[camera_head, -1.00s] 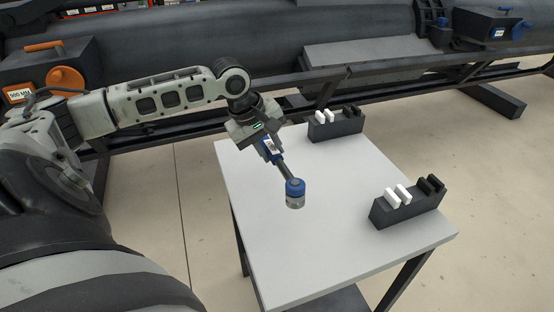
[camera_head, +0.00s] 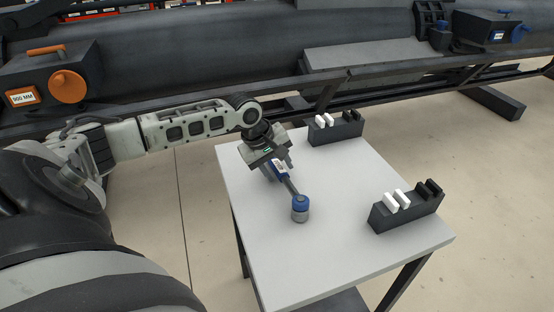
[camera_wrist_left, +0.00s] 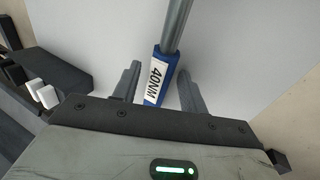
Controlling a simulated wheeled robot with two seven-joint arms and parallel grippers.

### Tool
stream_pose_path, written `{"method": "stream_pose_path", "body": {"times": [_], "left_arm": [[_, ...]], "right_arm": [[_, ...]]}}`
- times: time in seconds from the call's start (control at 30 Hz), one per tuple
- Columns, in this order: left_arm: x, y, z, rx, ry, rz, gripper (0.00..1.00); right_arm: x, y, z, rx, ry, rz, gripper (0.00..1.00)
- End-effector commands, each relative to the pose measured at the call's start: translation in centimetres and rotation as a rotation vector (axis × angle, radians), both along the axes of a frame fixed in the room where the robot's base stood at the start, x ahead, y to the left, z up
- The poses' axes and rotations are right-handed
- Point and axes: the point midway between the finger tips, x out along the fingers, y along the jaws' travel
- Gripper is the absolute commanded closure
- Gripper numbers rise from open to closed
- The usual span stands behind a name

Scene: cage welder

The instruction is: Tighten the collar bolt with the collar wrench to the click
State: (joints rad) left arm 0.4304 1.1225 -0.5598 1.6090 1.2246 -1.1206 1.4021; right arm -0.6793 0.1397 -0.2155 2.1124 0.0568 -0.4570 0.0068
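The collar wrench has a blue handle (camera_head: 281,168), a grey shaft and a round blue-and-grey head (camera_head: 300,208). It is over the white tabletop, and its head appears to rest on it. My left gripper (camera_head: 280,166) is at the handle end. I cannot make out the collar bolt. My right gripper is not in view.
The white table (camera_head: 265,245) carries two dark blocks with white and black upright pieces, one at the back (camera_head: 336,132) and one at the right (camera_head: 404,212). A dark machine with rails and an orange-knobbed box (camera_head: 50,75) stands behind. The front of the tabletop is clear.

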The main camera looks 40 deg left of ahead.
Motion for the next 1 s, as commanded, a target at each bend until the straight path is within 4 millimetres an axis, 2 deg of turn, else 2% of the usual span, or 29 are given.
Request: {"method": "stream_pose_path", "body": {"times": [0.27,0.53,0.57,0.7,1.0], "left_arm": [[0.0,0.0,0.0,0.0,0.0,0.0,0.54],[0.0,0.1,-0.6,0.001,-0.003,0.0,0.54],[-0.3,0.3,0.8,0.004,-0.003,0.002,0.54],[-1.9,0.4,4.0,0.004,0.0,-0.002,0.54],[-4.5,1.4,10.6,0.006,0.0,0.002,0.54]], "right_arm": [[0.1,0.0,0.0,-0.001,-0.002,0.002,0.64],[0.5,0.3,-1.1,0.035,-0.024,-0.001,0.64],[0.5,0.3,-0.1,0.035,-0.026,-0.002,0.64],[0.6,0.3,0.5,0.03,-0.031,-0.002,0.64],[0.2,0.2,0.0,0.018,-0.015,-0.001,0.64]]}}
